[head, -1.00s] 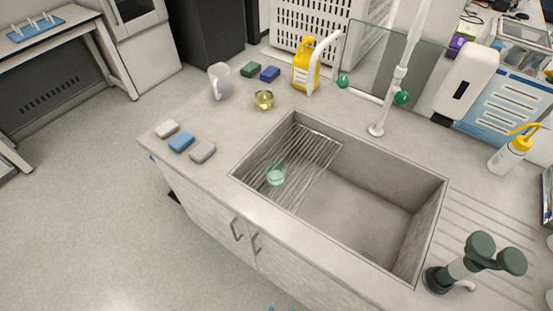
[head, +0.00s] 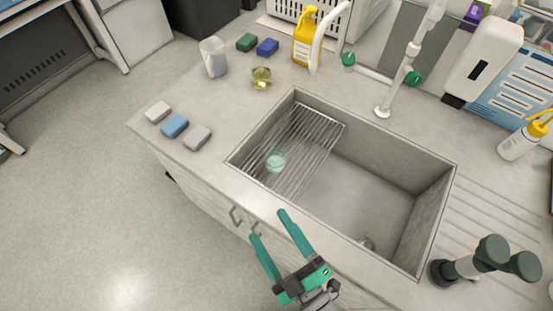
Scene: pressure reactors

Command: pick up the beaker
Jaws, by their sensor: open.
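A small clear glass vessel with a pale green tint, which looks like the beaker (head: 275,160), stands on the wire rack (head: 318,130) in the left part of the sink. A second small glass vessel with yellow content (head: 262,78) stands on the counter behind the sink. I cannot tell for certain which one is the beaker. My gripper (head: 267,224) is open and empty, with two teal fingers pointing up toward the sink. It is in front of the sink's near edge, below the green-tinted vessel in the picture and apart from it.
The sink (head: 375,190) is otherwise bare. A white jug (head: 213,58), green and blue sponges (head: 267,47) and a yellow bottle (head: 305,38) stand behind it. Three blocks (head: 174,126) lie at left. A white tap (head: 400,75) rises behind; a dark green fixture (head: 485,260) stands at right.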

